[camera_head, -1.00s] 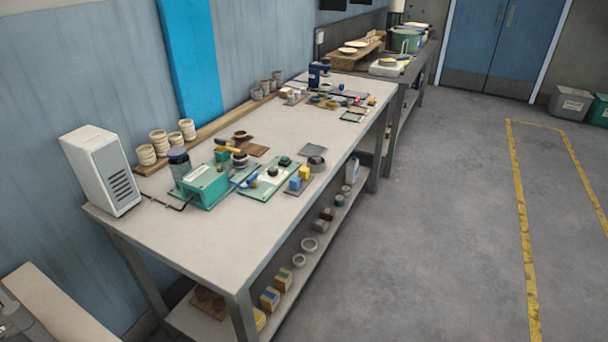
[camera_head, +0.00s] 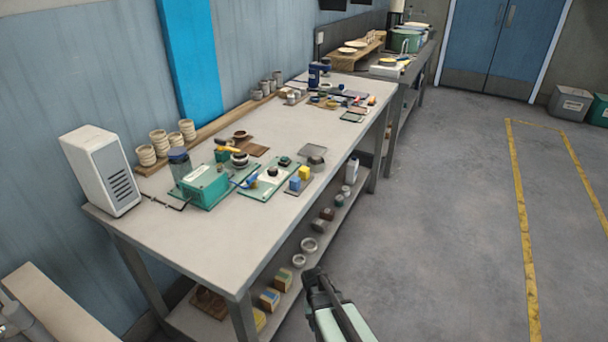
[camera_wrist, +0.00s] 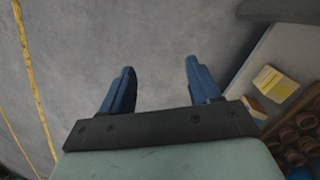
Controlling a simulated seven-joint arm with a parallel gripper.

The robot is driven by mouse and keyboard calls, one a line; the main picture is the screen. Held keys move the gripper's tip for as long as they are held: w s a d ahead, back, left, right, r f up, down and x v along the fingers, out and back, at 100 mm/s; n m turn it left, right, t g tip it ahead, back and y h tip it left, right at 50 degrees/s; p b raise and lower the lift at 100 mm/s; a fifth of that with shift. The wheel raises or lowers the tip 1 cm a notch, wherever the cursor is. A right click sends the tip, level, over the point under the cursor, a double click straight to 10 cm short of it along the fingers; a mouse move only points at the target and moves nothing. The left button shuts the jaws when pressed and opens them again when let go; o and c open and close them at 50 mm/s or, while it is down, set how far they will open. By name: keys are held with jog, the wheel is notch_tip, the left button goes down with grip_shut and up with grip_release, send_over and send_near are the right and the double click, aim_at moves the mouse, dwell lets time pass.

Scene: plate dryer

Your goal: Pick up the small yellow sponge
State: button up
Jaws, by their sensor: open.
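My gripper (camera_head: 316,275) is at the bottom centre of the head view, off the front of the workbench and at the right of the lower shelf. In the wrist view its two blue fingers (camera_wrist: 158,82) are spread, with only floor between them. Sponge-like yellow pieces show in several places. A partly hidden yellow block (camera_head: 260,318) lies on the lower shelf, and a small yellow cube (camera_head: 304,173) sits on the tabletop. The wrist view shows a yellow block with a pale patch (camera_wrist: 273,83) at the right. I cannot tell which is the small yellow sponge.
The lower shelf also holds blue-and-tan blocks (camera_head: 270,299), grey rings (camera_head: 309,245) and a brown tray (camera_head: 208,303). The workbench top (camera_head: 200,235) and its legs stand beside and above the shelf. The floor (camera_head: 430,240) to the right is clear.

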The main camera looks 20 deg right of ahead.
jog(key=w+d+r+m+t+h, duration=0.1)
jog(key=w+d+r, duration=0.3)
jog(key=w+r, duration=0.4)
jog(key=w+d+r+m+t, duration=0.2)
jog(key=w+d+r, duration=0.3)
jog(key=w+r, duration=0.3)
jog(key=w+d+r+m+t+h, duration=0.1)
jog(key=w+d+r, duration=0.25)
jog(key=r, duration=0.35)
jog(key=w+d+r+m, duration=0.1)
jog(key=w+d+r, duration=0.1)
jog(key=w+r, duration=0.35)
jog(key=w+d+r+m+t+h, duration=0.1)
jog(key=w+d+r, duration=0.15)
jog(key=r, duration=0.65)
jog(key=w+a+r+y, duration=0.15)
jog(key=w+r, duration=0.25)
jog(key=r, duration=0.5)
jog(key=a+r+g+y, duration=0.25)
jog(key=a+r, duration=0.55)
jog(key=a, duration=0.4)
send_over(304, 169)
notch_tip(304, 169, down, 7)
jog(key=shift+s+a+f, duration=0.1)
jog(key=shift+f, duration=2.9)
jog(key=c, duration=1.1)
jog(key=shift+w, duration=0.2)
